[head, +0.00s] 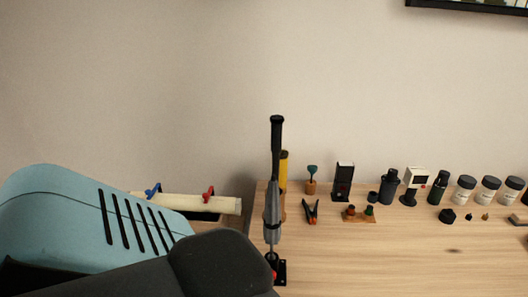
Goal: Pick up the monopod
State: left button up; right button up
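The monopod (272,200) stands upright near the left end of the wooden table. It is a slim pole with a black upper part and a grey lower section. A black foot or base with a bit of red (279,271) shows at its lower end; part of this is hidden behind my arm. My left arm comes in from the left and covers the lower left of the head view. Its dark link ends close to the monopod's lower end in the picture; whether they touch cannot be told. Neither gripper's fingers can be made out.
The wooden table (400,255) has a yellow cylinder (284,172) just behind the monopod and an orange-black clamp (311,212) to its right. Several bottles, jars and small devices line the back. A pale roll (190,203) lies left of the table. The table's front middle is clear.

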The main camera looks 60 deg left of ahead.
aim_at(276, 120)
jog(key=k+j, duration=0.1)
jog(key=j, duration=0.3)
jog(key=k+j, duration=0.15)
jog(key=j, duration=0.2)
jog(key=k+j, duration=0.1)
jog(key=j, duration=0.3)
